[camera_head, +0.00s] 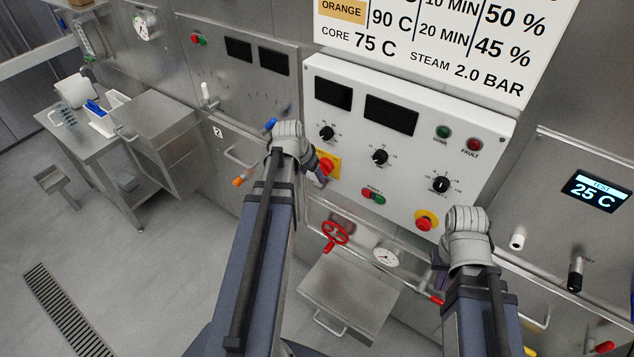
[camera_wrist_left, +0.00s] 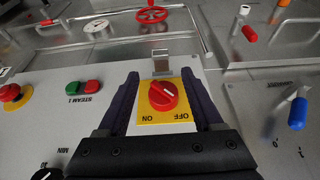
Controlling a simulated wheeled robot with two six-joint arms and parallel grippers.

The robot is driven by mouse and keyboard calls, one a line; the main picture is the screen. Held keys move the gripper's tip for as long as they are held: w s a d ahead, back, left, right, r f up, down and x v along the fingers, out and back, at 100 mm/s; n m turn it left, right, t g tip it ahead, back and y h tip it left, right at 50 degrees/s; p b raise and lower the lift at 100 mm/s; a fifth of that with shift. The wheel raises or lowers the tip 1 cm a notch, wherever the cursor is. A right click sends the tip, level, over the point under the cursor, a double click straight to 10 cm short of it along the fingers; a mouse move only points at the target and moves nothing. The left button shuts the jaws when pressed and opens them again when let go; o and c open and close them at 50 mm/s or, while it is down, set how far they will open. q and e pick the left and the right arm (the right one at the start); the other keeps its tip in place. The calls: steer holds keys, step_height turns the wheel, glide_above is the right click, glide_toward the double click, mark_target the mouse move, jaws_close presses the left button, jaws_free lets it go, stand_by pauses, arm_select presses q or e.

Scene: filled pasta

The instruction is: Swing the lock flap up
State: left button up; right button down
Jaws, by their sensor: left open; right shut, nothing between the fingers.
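A red rotary switch (camera_wrist_left: 163,95) sits on a yellow plate (camera_wrist_left: 146,119) marked ON and OFF, on the white control panel (camera_head: 341,135). A small metal flap (camera_wrist_left: 161,63) is at the plate's edge away from the lettering, in the left wrist view. It appears to hang below the switch. My left gripper (camera_wrist_left: 160,76) is open, one dark finger on each side of the plate, with the flap just beyond the fingertips. In the head view my left gripper (camera_head: 316,177) partly covers the yellow plate, and the flap cannot be made out. My right gripper (camera_head: 438,272) is shut, low at the panel's right.
The panel carries dials, a green and red button pair (camera_head: 373,196) and a red emergency button (camera_head: 424,222). Below are a red handwheel (camera_head: 336,234) and a gauge (camera_head: 385,257). A blue-tipped lever (camera_wrist_left: 298,113) stands on the neighbouring steel panel.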

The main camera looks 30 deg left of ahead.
mark_target(318, 184)
arm_select(q)
steer(key=b+x, duration=0.6)
steer(key=x, duration=0.1)
steer(key=shift+w+f+b, duration=0.15)
steer(key=shift+f+b, duration=0.15)
steer(key=shift+f, duration=0.05)
steer(key=shift+c, duration=0.3)
jaws_close()
